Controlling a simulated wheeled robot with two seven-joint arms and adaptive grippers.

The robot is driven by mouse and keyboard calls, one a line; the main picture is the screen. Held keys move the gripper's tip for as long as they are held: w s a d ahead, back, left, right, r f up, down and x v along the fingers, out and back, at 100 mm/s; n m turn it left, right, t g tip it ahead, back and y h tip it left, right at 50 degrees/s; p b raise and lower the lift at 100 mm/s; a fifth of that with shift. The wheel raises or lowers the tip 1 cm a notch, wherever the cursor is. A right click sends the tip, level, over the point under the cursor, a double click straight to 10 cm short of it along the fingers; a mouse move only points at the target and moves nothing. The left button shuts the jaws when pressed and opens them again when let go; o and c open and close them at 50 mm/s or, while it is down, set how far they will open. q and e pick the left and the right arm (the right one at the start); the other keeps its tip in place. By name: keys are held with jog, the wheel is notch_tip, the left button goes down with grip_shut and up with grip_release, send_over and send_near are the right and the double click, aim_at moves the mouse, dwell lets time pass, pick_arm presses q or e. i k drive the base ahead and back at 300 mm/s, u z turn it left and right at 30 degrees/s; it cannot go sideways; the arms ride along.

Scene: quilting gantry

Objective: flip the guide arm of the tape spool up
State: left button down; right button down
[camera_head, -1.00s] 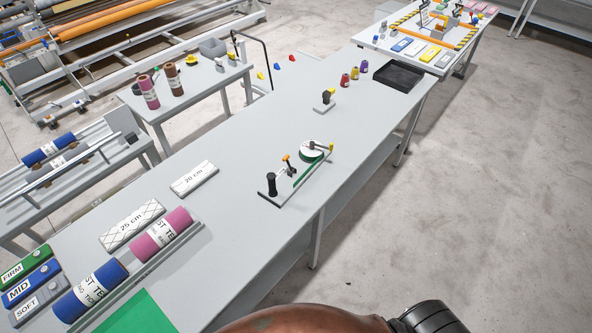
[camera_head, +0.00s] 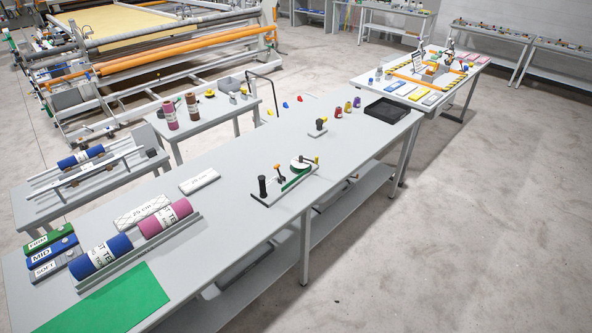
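The tape spool device (camera_head: 285,184) stands on the long grey table, right of its middle, near the front edge. It has a dark base frame, a black upright post (camera_head: 262,187) at its left end and a white and green spool (camera_head: 300,166) at its right end. An arm with an orange tip (camera_head: 278,168) stands between them. A small dark arm with a yellowish end (camera_head: 313,159) lies over the spool; which one is the guide arm I cannot tell for sure. Neither of my grippers is in view.
The long table (camera_head: 222,235) also holds blue and pink rolls (camera_head: 166,218), a green mat (camera_head: 112,301), white blocks (camera_head: 199,181), a small black-topped device (camera_head: 318,127), cones (camera_head: 347,107) and a black tray (camera_head: 387,109). Table space around the spool device is clear. Open floor (camera_head: 450,230) lies right.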

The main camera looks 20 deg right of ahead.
aim_at(276, 168)
jog(key=z, duration=0.8)
jog(key=i, duration=1.4)
jog(key=u, duration=0.1)
